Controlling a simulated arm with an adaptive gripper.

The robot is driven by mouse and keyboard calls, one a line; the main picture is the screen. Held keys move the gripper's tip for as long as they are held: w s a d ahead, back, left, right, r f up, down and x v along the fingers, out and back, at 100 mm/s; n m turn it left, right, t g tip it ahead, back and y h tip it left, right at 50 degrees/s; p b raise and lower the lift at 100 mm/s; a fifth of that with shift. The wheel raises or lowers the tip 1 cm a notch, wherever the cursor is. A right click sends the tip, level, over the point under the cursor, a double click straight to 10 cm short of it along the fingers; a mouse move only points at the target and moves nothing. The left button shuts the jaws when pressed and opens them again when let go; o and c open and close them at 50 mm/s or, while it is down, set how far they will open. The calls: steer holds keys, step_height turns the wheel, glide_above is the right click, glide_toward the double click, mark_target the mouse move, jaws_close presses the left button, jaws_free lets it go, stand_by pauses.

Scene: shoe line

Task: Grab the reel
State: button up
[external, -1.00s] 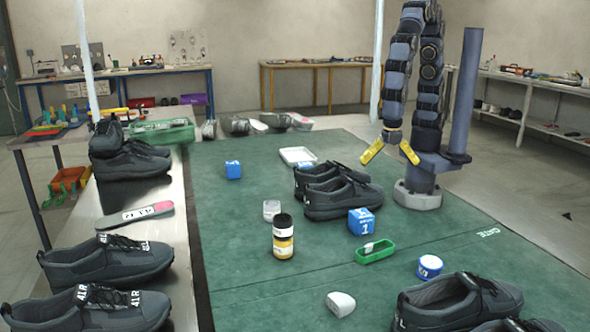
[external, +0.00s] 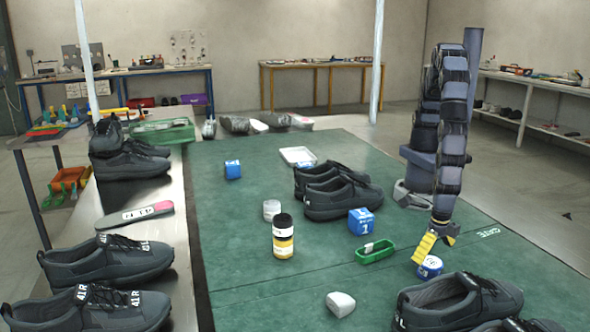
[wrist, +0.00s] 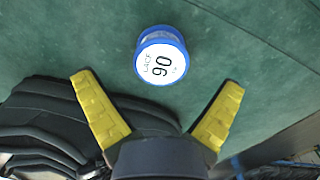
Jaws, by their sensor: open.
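The reel (external: 429,267) is a small blue cylinder with a white top label, standing on the green mat near the front right. In the wrist view the reel (wrist: 162,57) reads "LACE 90" and lies ahead of the fingertips, roughly centred between them. My gripper (external: 436,247) has yellow fingers and hangs just above the reel, partly covering it in the external view. In the wrist view my gripper (wrist: 158,88) is spread open, with nothing between the fingers.
Dark shoes (external: 460,300) stand close to the reel at the front right. The mat (external: 300,300) has free room in front.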

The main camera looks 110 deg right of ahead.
mark_target(432, 262)
step_height(432, 262, down, 4)
steer(key=shift+s+a+r, duration=0.1)
steer(key=shift+r, duration=0.1)
steer(key=c, duration=1.2)
steer(key=shift+r, duration=0.15)
